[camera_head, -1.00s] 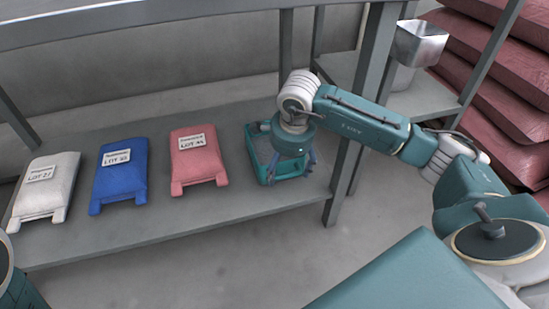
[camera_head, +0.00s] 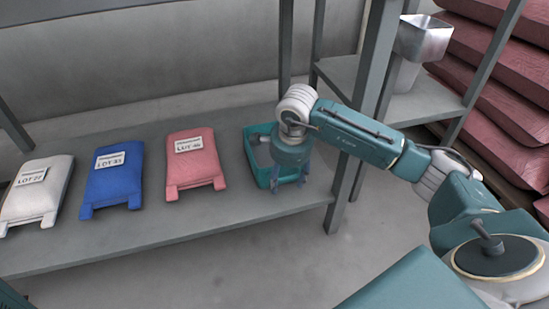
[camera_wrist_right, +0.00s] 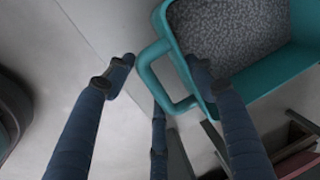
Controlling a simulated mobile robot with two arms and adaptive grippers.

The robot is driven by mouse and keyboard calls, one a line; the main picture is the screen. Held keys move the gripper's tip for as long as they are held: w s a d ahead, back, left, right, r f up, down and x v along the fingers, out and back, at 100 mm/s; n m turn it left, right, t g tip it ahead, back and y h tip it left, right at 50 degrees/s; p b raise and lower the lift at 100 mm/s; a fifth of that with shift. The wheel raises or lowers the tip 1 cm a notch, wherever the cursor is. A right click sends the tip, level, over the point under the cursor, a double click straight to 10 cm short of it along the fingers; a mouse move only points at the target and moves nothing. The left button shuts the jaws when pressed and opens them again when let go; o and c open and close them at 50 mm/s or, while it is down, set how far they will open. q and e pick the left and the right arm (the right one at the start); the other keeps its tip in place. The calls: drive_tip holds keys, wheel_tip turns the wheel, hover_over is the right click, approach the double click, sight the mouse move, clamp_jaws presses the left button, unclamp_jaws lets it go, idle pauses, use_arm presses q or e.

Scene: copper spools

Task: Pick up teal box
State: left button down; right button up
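The teal box (camera_head: 251,155) stands on the grey shelf, right of the pink bag. It is open-topped and holds grey granules, which show in the right wrist view, where its teal wall (camera_wrist_right: 272,72) is at upper right. A loop handle (camera_wrist_right: 146,72) sticks out from its side. My right gripper (camera_head: 290,184) is over the box's near right side and partly hides it. In the wrist view its blue fingers (camera_wrist_right: 160,72) are spread apart, with the handle between them in the picture. Whether they touch it I cannot tell.
White (camera_head: 38,190), blue (camera_head: 113,180) and pink (camera_head: 194,160) bags lie left on the shelf (camera_head: 180,222). A grey post (camera_head: 352,150) stands close right of the box. A metal bin (camera_head: 423,40) and stacked red sacks (camera_head: 490,70) are farther right.

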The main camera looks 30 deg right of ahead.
clamp_jaws()
drive_tip(key=shift+w+r, duration=0.1)
drive_tip(key=shift+r, duration=0.1)
